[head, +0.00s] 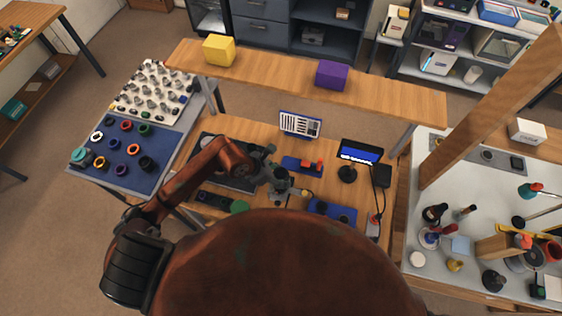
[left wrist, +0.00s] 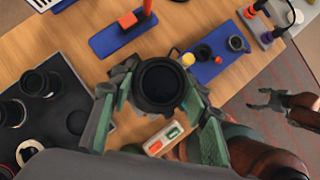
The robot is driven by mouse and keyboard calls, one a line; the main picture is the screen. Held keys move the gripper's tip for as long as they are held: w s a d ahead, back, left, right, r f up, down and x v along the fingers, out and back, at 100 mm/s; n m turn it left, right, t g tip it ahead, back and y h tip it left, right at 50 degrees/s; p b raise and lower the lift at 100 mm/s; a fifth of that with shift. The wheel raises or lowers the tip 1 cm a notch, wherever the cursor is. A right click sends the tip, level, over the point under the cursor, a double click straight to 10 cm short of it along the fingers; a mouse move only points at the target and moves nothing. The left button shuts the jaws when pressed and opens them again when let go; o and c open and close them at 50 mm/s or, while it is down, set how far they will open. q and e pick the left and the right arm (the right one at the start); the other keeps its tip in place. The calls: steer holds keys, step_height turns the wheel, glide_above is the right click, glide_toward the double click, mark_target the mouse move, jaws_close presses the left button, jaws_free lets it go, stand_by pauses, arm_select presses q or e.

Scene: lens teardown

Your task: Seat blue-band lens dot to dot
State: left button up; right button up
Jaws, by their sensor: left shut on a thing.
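My left gripper (left wrist: 158,95) is shut on a dark round lens part (left wrist: 160,82), with one finger on each side of it. I look down into its dark round opening; no blue band or dot can be made out on it. In the head view the left gripper (head: 270,172) is over the wooden workbench, and the lens part (head: 281,187) is small and dark there. Whether it touches anything below is hidden. My right gripper (left wrist: 268,99) shows small at the right of the left wrist view, its fingers apart and empty.
A black tray (left wrist: 62,110) with dark round parts lies left of the gripper. A blue stand with a red block (left wrist: 127,20) and a blue tray (left wrist: 215,62) lie beyond. A blue mat (head: 120,179) holds several coloured rings.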

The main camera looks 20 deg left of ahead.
mark_target(279, 177)
arm_select(q)
steer(key=shift+w+a+r+n, duration=0.2)
steer(key=shift+w+r+n, duration=0.1)
steer(key=shift+n, duration=0.1)
steer(key=shift+w+a, duration=0.15)
steer(key=shift+f+n+y, duration=0.2)
steer(key=shift+n+y, duration=0.1)
steer(key=shift+f+b, duration=0.55)
steer(key=shift+f, duration=0.2)
step_height(279, 177, down, 2)
steer(key=shift+f+b, duration=0.2)
steer(key=shift+b, duration=0.6)
steer(key=shift+f+b, duration=0.7)
steer(key=shift+f, duration=0.25)
steer(key=shift+r, duration=0.2)
